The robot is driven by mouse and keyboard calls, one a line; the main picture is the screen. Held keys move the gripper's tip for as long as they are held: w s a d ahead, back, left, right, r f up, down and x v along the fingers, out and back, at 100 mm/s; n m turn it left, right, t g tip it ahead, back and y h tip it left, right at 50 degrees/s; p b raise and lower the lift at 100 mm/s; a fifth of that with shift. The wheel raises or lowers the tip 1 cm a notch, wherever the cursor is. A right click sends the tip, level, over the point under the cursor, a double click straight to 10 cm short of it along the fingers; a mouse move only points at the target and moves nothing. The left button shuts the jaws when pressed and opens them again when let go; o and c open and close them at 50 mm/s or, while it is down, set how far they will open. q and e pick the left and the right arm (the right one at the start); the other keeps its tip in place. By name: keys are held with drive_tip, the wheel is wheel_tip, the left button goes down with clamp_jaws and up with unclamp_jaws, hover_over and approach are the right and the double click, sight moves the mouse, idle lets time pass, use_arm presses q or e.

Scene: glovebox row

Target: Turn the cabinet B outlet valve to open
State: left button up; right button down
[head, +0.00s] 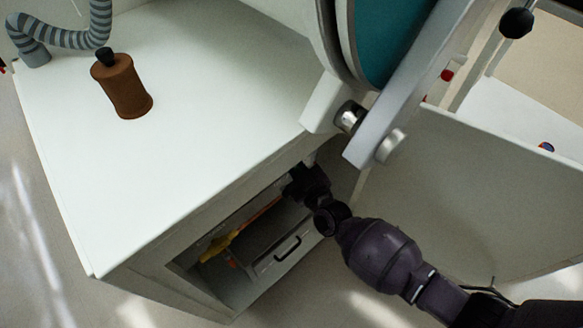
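I cannot pick out the cabinet B outlet valve or its label in the head view. My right arm comes in from the lower right. Its dark gripper (306,181) is at the front edge of a white cabinet (215,140), by the upper right corner of the open bay under the top. The fingers are dark and partly hidden by the wrist and the cabinet edge, so I cannot tell whether they are open or shut, or whether they touch anything. My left gripper is not in view.
A brown bottle (124,88) with a black cap stands on the white top near a grey ribbed hose (70,38). A thick round door (390,40) with a metal arm hangs above my gripper. A drawer (275,250) with a black handle is in the bay. A pale panel (470,190) stands right.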

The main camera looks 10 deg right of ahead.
drive_tip(key=shift+w+d+r+n+y+p, duration=0.2)
drive_tip(key=shift+w+d+r+n, duration=0.1)
drive_tip(key=shift+n, duration=0.5)
drive_tip(key=shift+w+d+r+n+y+p, duration=0.15)
drive_tip(key=shift+d+n+y, duration=0.1)
drive_tip(key=shift+n, duration=0.55)
drive_tip(key=c, duration=1.1)
unclamp_jaws()
